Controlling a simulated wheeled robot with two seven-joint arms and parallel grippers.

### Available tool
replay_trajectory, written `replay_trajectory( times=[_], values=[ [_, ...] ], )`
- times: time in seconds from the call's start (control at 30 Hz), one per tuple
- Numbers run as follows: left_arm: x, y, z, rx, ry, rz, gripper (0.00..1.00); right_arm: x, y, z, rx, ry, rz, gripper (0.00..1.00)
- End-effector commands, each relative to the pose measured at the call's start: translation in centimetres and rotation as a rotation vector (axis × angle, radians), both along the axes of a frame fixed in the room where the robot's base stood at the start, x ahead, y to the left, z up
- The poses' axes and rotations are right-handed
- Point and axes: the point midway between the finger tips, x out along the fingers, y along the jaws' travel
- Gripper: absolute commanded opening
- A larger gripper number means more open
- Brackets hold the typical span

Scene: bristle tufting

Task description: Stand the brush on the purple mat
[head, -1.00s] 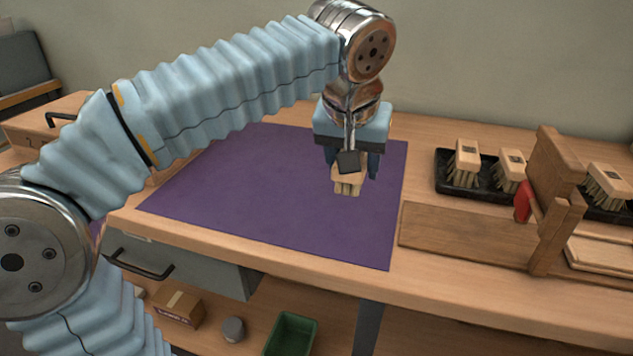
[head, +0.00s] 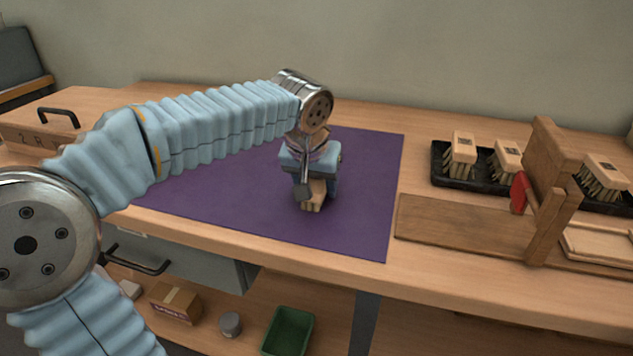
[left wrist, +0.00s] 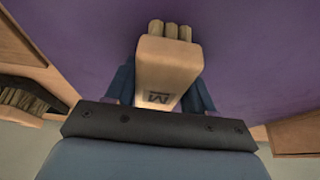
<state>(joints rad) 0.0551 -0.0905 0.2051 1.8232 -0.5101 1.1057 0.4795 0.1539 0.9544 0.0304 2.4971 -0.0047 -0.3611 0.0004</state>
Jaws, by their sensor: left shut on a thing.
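The brush, a pale wooden block with light bristle tufts, shows in the head view (head: 314,198) and in the left wrist view (left wrist: 166,68), where its face bears an "M". My left gripper (head: 313,190) is shut on the brush, its blue fingers on either side of the block. The bristles point down toward the purple mat (head: 240,218). The brush is low over the middle-right part of the mat; I cannot tell whether the bristles touch it. My right gripper is not in view.
A black tray (head: 444,176) with two brushes stands right of the mat. Beside it is a wooden fixture (head: 548,185) with a red part, and another brush (head: 603,176) lies farther right. A wooden board (head: 460,226) borders the mat. The mat's front is clear.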

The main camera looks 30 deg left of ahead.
Motion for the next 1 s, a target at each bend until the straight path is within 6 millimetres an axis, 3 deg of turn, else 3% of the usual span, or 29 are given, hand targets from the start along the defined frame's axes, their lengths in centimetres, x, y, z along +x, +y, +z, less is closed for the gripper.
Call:
replay_trajectory(
  times=[0.33,0.37,0.53,0.87,1.0],
  values=[
    [0.0,0.0,-0.9,0.000,0.002,-0.001,0.29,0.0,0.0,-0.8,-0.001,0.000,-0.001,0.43],
    [0.0,0.0,-1.0,0.000,0.003,-0.001,0.55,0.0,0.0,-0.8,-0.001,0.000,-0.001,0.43],
    [-0.1,0.0,-1.1,0.001,0.009,0.001,0.79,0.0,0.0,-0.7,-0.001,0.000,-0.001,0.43],
    [-0.2,0.3,-1.4,0.003,0.018,0.007,0.79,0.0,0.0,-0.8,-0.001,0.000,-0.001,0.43],
    [-0.2,0.3,-0.3,0.003,0.018,0.008,0.79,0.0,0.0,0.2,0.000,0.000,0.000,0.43]
  ],
)
